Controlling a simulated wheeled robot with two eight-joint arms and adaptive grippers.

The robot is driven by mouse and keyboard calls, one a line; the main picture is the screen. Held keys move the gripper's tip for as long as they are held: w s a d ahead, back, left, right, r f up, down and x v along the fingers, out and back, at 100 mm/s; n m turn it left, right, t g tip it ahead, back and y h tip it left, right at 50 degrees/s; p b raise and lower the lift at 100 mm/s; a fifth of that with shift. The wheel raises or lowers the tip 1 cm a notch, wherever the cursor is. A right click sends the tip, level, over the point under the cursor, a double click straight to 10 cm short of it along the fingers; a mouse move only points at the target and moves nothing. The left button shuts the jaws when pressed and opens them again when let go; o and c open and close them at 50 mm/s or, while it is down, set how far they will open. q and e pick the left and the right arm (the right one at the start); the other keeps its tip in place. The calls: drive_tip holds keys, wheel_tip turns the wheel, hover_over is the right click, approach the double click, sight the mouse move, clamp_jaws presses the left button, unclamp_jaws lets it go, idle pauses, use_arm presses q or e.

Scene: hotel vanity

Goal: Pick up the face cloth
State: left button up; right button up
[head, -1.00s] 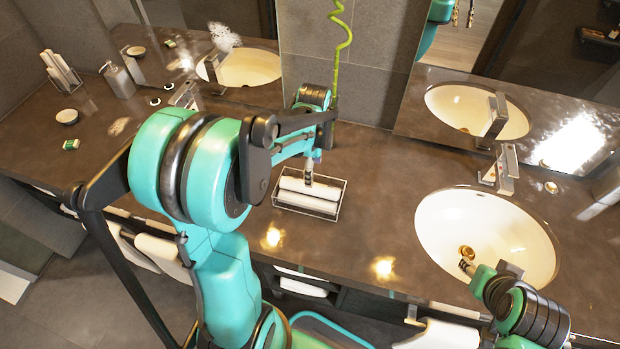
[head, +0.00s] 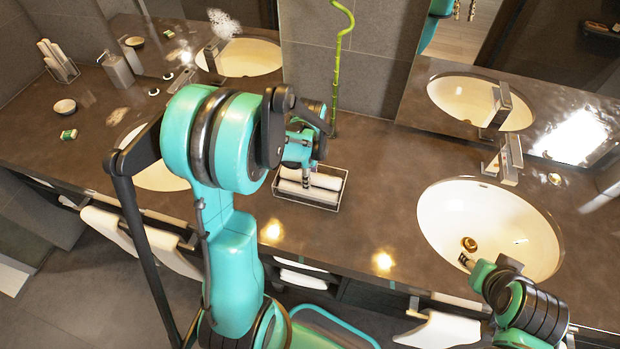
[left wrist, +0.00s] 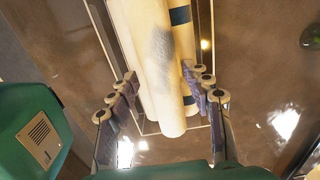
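Rolled white face cloths (head: 322,181) lie side by side in a wire-rimmed tray (head: 341,199) on the counter between the two sinks. My left gripper (head: 307,183) points down at the tray. In the left wrist view, the rolls (left wrist: 150,45) run between the spread fingers of my left gripper (left wrist: 165,92); one roll has a grey shaded patch and another has dark blue bands. The fingers look open, one on each side; whether they touch the rolls is unclear. My right gripper (head: 465,261) is over the right sink's front edge; its fingers are too small to read.
The right sink (head: 490,225) has a tap (head: 508,160) behind it. The left sink (head: 150,175) is partly behind my left arm. A green bamboo stalk (head: 338,70) stands behind the tray. A soap dispenser (head: 117,70) and small bowl (head: 64,106) are far left.

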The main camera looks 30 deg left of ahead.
sight(312, 176)
use_arm(q)
drive_tip(key=c, duration=0.5)
drive_tip(key=shift+o, duration=0.2)
drive_tip(key=shift+r, duration=0.4)
drive_tip(key=r, duration=0.2)
drive_tip(key=r+p, duration=0.1)
drive_tip(key=r, duration=0.1)
drive_tip(key=shift+s+d+p, duration=0.1)
drive_tip(key=shift+d+p, duration=0.2)
drive_tip(key=shift+d, duration=0.1)
drive_tip(key=s+d+r, duration=0.1)
drive_tip(key=d+r, duration=0.1)
drive_tip(key=d, duration=0.1)
drive_tip(key=s+d+r+p, duration=0.1)
drive_tip(key=d+r, duration=0.1)
drive_tip(key=d, duration=0.2)
drive_tip(key=s+d+r+p, duration=0.1)
drive_tip(key=d+r, duration=0.1)
drive_tip(key=d, duration=0.1)
drive_tip(key=shift+s+d+r, duration=0.1)
drive_tip(key=shift+d, duration=0.1)
